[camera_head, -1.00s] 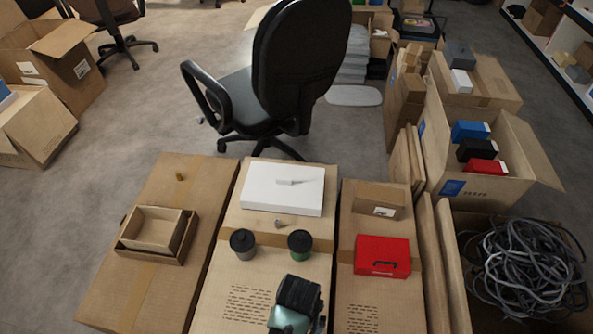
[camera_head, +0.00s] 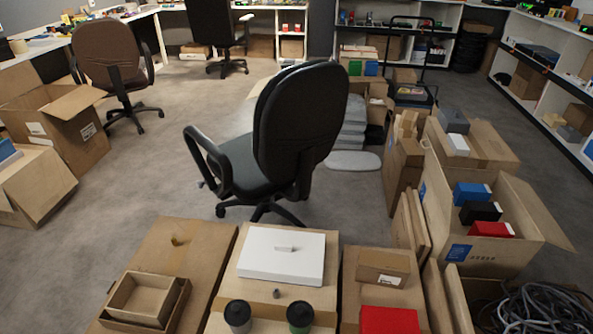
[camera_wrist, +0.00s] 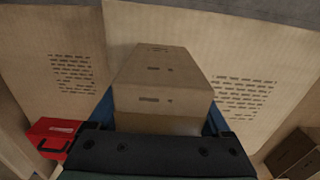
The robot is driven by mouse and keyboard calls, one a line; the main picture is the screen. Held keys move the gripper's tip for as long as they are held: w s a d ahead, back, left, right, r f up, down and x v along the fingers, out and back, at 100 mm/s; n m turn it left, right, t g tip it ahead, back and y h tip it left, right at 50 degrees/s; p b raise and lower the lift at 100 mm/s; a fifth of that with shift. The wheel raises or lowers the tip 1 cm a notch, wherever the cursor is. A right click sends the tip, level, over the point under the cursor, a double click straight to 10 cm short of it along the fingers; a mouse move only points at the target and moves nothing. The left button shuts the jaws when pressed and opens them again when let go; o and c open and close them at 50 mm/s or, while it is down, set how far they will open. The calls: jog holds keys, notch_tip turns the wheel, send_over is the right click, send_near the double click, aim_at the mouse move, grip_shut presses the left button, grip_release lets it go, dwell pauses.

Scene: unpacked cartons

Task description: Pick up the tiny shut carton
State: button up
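A small shut brown carton (camera_wrist: 163,80) fills the middle of the wrist view, with dark marks on its faces. My gripper (camera_wrist: 162,112) has a blue finger against each side of it, with no gap that I can see. Whether the carton is clear of the surface below is hard to tell. My gripper is out of the head view. Another small shut carton (camera_head: 384,267), with a white label, lies on the right large box, behind the red case (camera_head: 388,320). That case also shows at the left of the wrist view (camera_wrist: 50,137).
A white flat box (camera_head: 281,255) and two dark-lidded cups (camera_head: 238,315) (camera_head: 300,316) stand on the middle box. An open carton (camera_head: 146,300) sits on the left box. An office chair (camera_head: 295,130) stands behind. Open cartons (camera_head: 490,250) line the right.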

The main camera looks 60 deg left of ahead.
jog(key=c, duration=1.1)
